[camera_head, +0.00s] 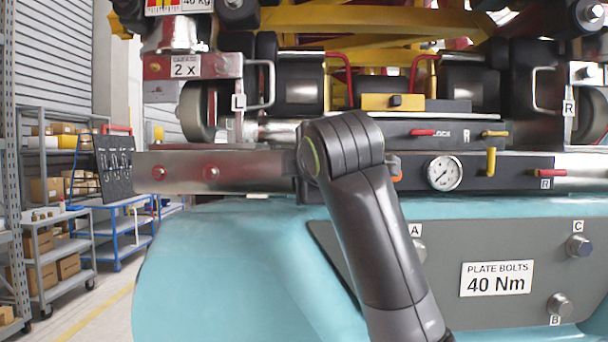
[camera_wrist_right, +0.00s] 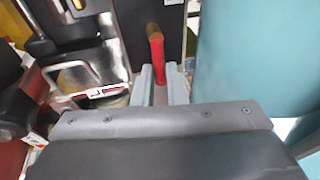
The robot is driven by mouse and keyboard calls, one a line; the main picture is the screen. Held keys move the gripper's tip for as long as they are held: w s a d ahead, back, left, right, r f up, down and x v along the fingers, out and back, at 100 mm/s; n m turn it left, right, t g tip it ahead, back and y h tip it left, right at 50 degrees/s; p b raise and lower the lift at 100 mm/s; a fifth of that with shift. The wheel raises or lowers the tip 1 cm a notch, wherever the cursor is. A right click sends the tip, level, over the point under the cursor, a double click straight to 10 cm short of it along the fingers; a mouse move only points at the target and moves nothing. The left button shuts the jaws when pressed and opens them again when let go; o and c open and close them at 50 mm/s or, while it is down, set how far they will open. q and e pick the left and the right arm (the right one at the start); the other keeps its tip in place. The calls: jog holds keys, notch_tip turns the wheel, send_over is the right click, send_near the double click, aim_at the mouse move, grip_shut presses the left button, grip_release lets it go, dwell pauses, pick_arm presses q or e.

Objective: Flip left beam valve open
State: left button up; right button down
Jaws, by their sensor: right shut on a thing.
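The left beam valve's red lever (camera_wrist_right: 160,72) shows in the right wrist view, with an orange-brown end, rising from between my fingers. My right gripper (camera_wrist_right: 162,82) is shut on this lever, one grey finger on each side. In the head view my right arm crosses the middle and hides the gripper and the left valve. The steel beam (camera_head: 240,172) runs behind the arm. The matching right valve's red lever (camera_head: 550,172) lies level above its R label. I cannot tell whether the left valve is open or closed. My left gripper is not in view.
A pressure gauge (camera_head: 444,173) sits right of my arm. Above are a metal loop handle (camera_head: 262,84), an L label (camera_head: 239,102) and a black lock block (camera_head: 405,132). The teal body (camera_head: 220,260) bulges below. Shelves (camera_head: 50,240) stand far left.

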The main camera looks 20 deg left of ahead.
jog(key=c, duration=1.5)
grip_release()
jog(key=shift+o, duration=0.2)
